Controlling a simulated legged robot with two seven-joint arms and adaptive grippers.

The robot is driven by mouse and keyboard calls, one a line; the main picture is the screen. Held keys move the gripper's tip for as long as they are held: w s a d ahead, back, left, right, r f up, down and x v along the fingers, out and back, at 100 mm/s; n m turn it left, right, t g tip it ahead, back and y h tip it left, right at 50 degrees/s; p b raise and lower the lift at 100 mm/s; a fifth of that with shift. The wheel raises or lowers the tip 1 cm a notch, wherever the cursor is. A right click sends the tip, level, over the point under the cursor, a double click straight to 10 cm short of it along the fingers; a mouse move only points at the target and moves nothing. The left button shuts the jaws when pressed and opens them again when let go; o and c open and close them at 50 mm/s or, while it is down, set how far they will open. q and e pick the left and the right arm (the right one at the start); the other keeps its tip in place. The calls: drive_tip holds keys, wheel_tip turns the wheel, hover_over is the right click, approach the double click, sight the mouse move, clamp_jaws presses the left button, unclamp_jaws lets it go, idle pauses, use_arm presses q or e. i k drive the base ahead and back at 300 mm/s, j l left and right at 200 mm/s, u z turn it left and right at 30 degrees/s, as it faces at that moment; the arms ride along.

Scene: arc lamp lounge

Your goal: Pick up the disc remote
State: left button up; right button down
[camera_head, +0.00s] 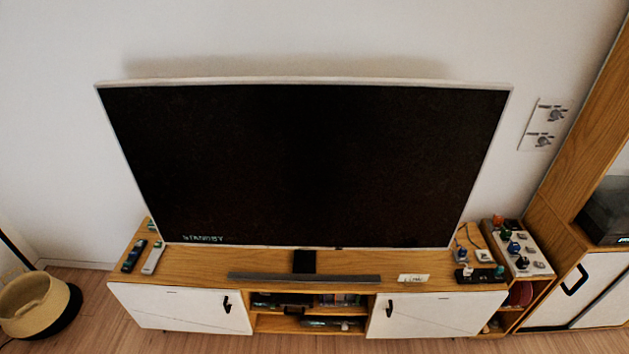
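Two remote-shaped things lie side by side at the left end of the wooden TV stand (205,257). One is a dark remote (133,256) and the other is a pale grey or white remote (153,257), to its right. I cannot tell from their markings which is the disc remote. A black thing with small coloured spots (480,274) lies at the right end of the stand; it is too small to tell what it is. Neither of my grippers is in view.
A large TV (305,165) showing "STANDBY" stands on the stand, with a dark soundbar (303,277) in front. A white label (413,278) lies right of it. A cluttered shelf (518,248) adjoins the right end.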

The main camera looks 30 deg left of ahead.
sight(148, 266)
drive_tip(key=u, duration=2.4)
